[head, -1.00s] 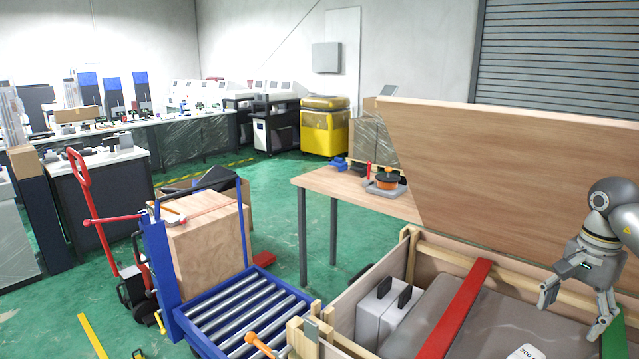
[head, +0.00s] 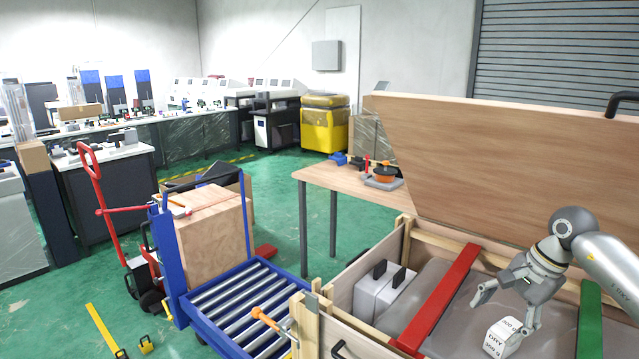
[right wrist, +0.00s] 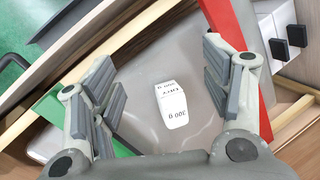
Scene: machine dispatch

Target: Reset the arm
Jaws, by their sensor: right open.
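My right gripper (head: 507,311) is open and empty over the open wooden crate (head: 411,237) at the lower right of the head view. In the right wrist view its two fingers (right wrist: 160,82) stand wide apart. Between them, a small white packet (right wrist: 171,104) marked "DRY" lies on the grey surface in the crate. The packet (head: 502,338) also shows just below the fingers in the head view. Whether a finger touches it, I cannot tell. My left gripper is out of the head view.
A red bar (head: 440,299) and a green bar (head: 589,318) cross the crate. White cases (head: 383,291) stand at its left end. The raised wooden lid (head: 520,160) stands behind. A blue roller cart (head: 247,297) and a wooden table (head: 340,183) lie to the left.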

